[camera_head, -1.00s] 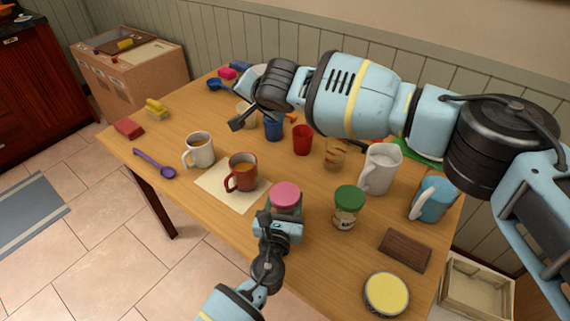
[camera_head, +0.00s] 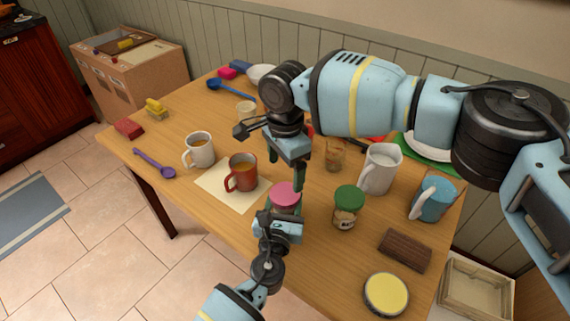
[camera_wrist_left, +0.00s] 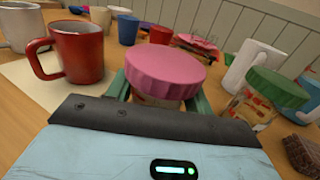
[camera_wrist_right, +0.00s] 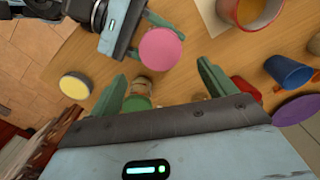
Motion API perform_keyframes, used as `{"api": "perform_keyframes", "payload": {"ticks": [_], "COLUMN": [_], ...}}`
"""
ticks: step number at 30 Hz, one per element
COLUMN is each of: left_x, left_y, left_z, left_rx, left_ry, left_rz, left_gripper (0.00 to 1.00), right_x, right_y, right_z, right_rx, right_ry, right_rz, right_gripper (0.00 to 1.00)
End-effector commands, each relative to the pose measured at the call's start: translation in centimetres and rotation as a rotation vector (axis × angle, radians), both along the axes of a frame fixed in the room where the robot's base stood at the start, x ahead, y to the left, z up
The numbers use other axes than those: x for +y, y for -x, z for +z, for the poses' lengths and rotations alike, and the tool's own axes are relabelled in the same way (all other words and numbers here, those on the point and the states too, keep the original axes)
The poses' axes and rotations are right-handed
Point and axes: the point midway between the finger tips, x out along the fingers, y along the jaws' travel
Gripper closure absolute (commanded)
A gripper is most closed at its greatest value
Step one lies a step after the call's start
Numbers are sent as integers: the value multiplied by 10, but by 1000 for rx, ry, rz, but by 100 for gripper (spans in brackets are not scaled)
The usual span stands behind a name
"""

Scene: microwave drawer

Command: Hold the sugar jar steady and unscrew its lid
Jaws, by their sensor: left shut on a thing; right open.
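The jar held here has a ridged pink lid (camera_head: 286,193); its label is too hidden to read. The lid sits on the jar, seen also in the left wrist view (camera_wrist_left: 165,70) and right wrist view (camera_wrist_right: 160,50). My left gripper (camera_head: 283,212) is shut on the jar body (camera_wrist_left: 153,101), below the lid, with the jar upright on the table. My right gripper (camera_head: 284,174) points down, open and empty, just above the lid. In the right wrist view the lid lies between and beyond the fingers, off toward the top.
A green-lidded jar (camera_head: 348,205) stands close to the right. A red mug (camera_head: 241,174) stands on a paper sheet to the left. A white pitcher (camera_head: 381,168), blue mug (camera_head: 434,198), brown block (camera_head: 405,250) and yellow-topped tin (camera_head: 386,294) are further right.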

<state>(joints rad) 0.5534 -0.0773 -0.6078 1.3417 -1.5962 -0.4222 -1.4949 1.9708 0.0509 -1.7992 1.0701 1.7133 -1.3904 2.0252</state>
Motion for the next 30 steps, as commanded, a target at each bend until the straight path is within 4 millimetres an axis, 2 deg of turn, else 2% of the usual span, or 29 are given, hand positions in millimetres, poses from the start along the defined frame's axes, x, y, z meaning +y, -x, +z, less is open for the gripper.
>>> {"api": "perform_keyframes", "payload": {"ticks": [16, 21, 29, 30], "left_x": [0, 0, 0, 0], "left_y": [0, 0, 0, 0], "left_z": [-1, -1, -1, -1], "left_rx": [1, 1, 1, 1], "left_ry": [-1, -1, -1, -1], "left_rz": [0, 0, 0, 0], "left_gripper": [100, 100, 100, 100], "right_x": [0, 0, 0, 0], "right_y": [0, 0, 0, 0], "right_z": [-68, -77, -78, -78], "right_rx": [-1, -2, -3, -3], "right_ry": [0, 0, -1, -1], "right_rz": [0, 1, 1, 1], "right_gripper": [17, 17, 17, 20]}}
